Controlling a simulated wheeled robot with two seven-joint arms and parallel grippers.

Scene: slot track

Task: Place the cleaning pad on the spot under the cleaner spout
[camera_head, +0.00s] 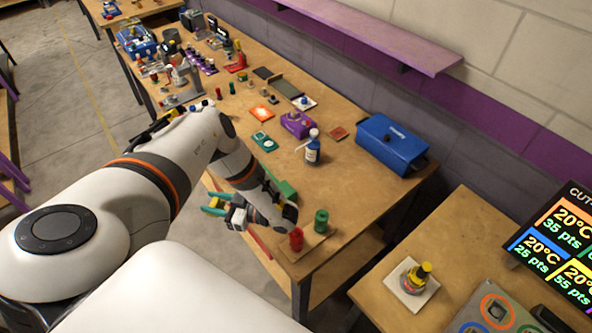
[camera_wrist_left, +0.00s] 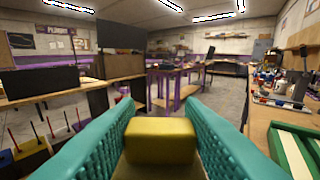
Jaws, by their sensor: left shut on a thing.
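My left gripper (camera_head: 214,206) has teal ribbed fingers and is out past the near long edge of the wooden table. In the left wrist view its fingers (camera_wrist_left: 160,140) are shut on a yellow block (camera_wrist_left: 160,138), which looks like the cleaning pad. The pad is too small to make out clearly in the head view. A blue and white pump bottle (camera_head: 312,152), which looks like the cleaner, stands upright on the table, with its spout toward the left. The spot under the spout cannot be told apart from the wood. My right gripper is not in view.
A blue toolbox (camera_head: 392,145) stands right of the bottle, and a purple device (camera_head: 297,124) behind it. A small brown square (camera_head: 338,132) lies nearby. Red (camera_head: 296,239) and green (camera_head: 321,221) cylinders stand at the table's near end. Bare wood lies around the bottle.

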